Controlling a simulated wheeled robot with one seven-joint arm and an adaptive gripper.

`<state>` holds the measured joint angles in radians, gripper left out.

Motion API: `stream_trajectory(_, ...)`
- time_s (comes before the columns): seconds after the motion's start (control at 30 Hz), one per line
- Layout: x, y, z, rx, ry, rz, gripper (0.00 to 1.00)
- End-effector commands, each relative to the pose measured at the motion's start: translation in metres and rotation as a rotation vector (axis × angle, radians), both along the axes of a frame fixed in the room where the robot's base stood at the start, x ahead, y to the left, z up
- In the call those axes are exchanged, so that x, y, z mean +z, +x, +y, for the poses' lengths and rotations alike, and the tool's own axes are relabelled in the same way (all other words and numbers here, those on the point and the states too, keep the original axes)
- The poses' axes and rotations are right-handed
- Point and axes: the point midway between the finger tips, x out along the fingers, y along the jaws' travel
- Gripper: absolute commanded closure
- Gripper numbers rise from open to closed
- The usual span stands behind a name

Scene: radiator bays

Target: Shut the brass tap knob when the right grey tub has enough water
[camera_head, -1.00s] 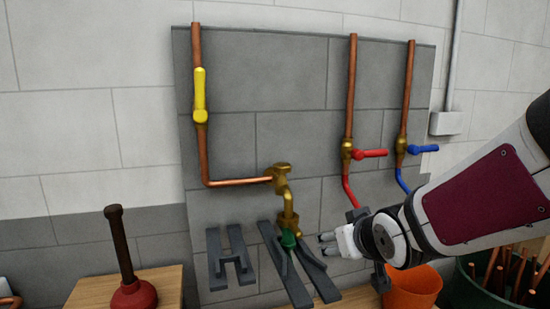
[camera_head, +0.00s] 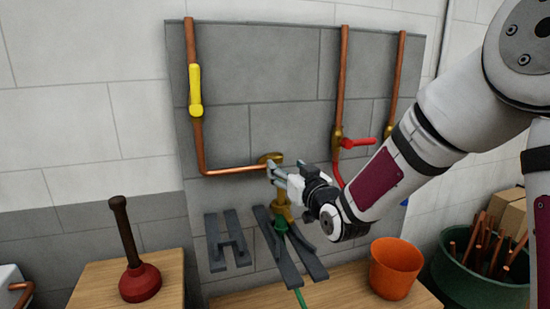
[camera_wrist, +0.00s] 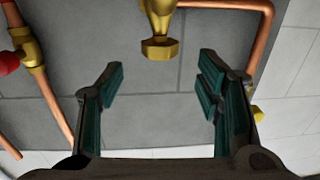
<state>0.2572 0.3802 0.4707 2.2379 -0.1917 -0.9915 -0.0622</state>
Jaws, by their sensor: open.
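The brass tap knob (camera_head: 270,158) tops the brass tap (camera_head: 283,205) at the end of a copper pipe on the grey panel. My gripper (camera_head: 276,176) is at the knob's lower right, its fingers pointing at the tap and covering part of it. In the wrist view the knob (camera_wrist: 160,48) lies ahead, centred between the two separated fingers (camera_wrist: 160,80), with clear gaps on both sides. My gripper is open and empty. A green fitting (camera_head: 280,224) and green hose (camera_head: 300,298) hang below the tap. No grey tub or water is visible.
A yellow lever (camera_head: 195,90) is on the left pipe, a red lever (camera_head: 358,143) right of the tap. Grey brackets (camera_head: 229,240) stand below. A plunger (camera_head: 138,280), orange pot (camera_head: 394,268) and green bin of copper pipes (camera_head: 478,275) stand around the bench.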

Motion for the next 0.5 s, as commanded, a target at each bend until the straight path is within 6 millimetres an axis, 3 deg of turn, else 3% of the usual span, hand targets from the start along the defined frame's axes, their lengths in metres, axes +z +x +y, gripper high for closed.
stream_trajectory(0.2, 0.0, 0.042, 0.015, 0.0, 0.001, 0.0, 0.41)
stream_trajectory(0.5, 0.0, 0.077, 0.028, 0.0, 0.0, 0.001, 0.41)
